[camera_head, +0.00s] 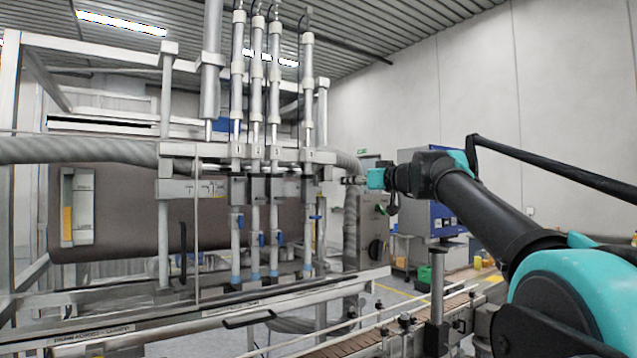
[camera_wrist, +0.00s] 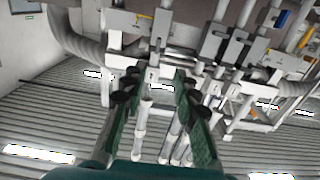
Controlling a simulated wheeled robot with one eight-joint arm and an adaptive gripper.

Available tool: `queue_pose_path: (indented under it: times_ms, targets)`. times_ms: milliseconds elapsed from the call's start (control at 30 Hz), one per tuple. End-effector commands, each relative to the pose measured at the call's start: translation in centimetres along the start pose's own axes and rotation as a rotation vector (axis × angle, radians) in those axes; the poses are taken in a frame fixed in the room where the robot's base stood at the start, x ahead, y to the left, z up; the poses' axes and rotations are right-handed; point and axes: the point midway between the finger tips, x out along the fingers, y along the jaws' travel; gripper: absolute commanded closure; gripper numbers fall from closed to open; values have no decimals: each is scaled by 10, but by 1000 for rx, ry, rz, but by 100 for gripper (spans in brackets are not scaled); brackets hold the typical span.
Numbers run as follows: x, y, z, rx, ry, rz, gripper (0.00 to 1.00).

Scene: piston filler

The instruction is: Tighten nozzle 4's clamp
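The piston filler carries a row of vertical nozzle tubes. The rightmost tube (camera_head: 308,80), which I take as nozzle 4, passes through a small clamp block (camera_head: 304,156) on the horizontal rail. My gripper (camera_head: 350,180) is to the right of this block, pointing left at the machine. The wrist view is roughly upside down. There, my gripper (camera_wrist: 154,84) has its two dark-tipped green fingers spread apart. A clamp block (camera_wrist: 152,74) and a pale tube (camera_wrist: 142,118) appear between them. I cannot tell whether a finger touches the block.
Other tubes (camera_head: 256,80) stand close on the left, with blue-handled valves (camera_head: 239,224) below. A corrugated hose (camera_head: 350,215) hangs at the right end of the rail. A grey control box (camera_head: 376,228) stands behind. A conveyor (camera_head: 350,340) runs across the front.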

Motion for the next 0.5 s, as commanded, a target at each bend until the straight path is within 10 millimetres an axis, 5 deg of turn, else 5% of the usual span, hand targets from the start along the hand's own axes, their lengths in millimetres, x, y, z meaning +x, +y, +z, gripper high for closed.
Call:
queue_pose_path:
  times_ms: [233, 500]
  targets:
    - [17, 2, -10, -5, 14, 5, 71]
    - [69, 1, -10, -5, 13, 3, 71]
